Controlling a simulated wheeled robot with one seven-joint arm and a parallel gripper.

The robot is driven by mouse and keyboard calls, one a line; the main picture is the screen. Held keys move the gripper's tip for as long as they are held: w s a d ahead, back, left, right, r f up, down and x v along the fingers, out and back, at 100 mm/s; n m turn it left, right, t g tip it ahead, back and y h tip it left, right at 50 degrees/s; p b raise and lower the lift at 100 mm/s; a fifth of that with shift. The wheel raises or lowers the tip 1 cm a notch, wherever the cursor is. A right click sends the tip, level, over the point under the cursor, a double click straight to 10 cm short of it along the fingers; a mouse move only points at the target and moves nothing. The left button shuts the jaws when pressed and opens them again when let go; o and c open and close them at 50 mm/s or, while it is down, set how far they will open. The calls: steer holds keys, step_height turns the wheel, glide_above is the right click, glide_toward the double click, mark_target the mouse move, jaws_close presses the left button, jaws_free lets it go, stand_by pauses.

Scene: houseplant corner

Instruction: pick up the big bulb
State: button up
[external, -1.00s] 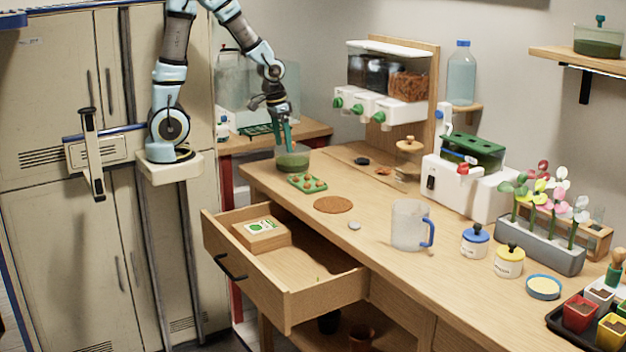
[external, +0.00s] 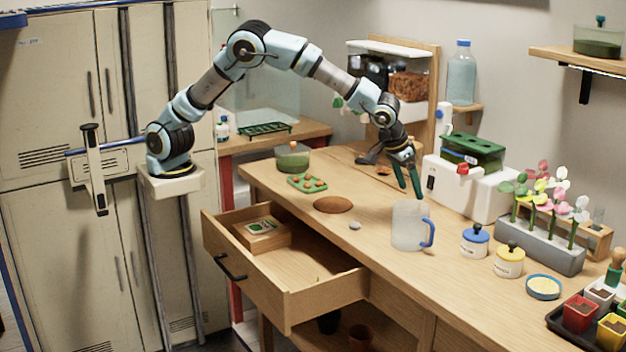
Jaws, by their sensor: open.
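My gripper (external: 408,184), with green fingers, is open and empty. It hangs just above and behind the rim of the clear mug (external: 407,232), and I cannot tell whether it touches it. A green tray (external: 294,181) on the bench holds several small brown-orange bulbs (external: 309,183), left of my gripper. I cannot tell which one is the big bulb. A small orange-brown piece (external: 383,170) lies on the bench behind my gripper, too small to identify.
The mug, blue-lidded jar (external: 474,242) and yellow jar (external: 509,261) stand near my gripper. A green-filled bowl (external: 293,160) is behind the tray. A cork mat (external: 333,205) and a grey pebble (external: 354,226) lie left of the mug. An open drawer (external: 327,299) juts out in front.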

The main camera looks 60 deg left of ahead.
steer(key=shift+p+x, duration=1.55)
steer(key=shift+x, duration=2.85)
jaws_close()
steer(key=shift+r, duration=0.15)
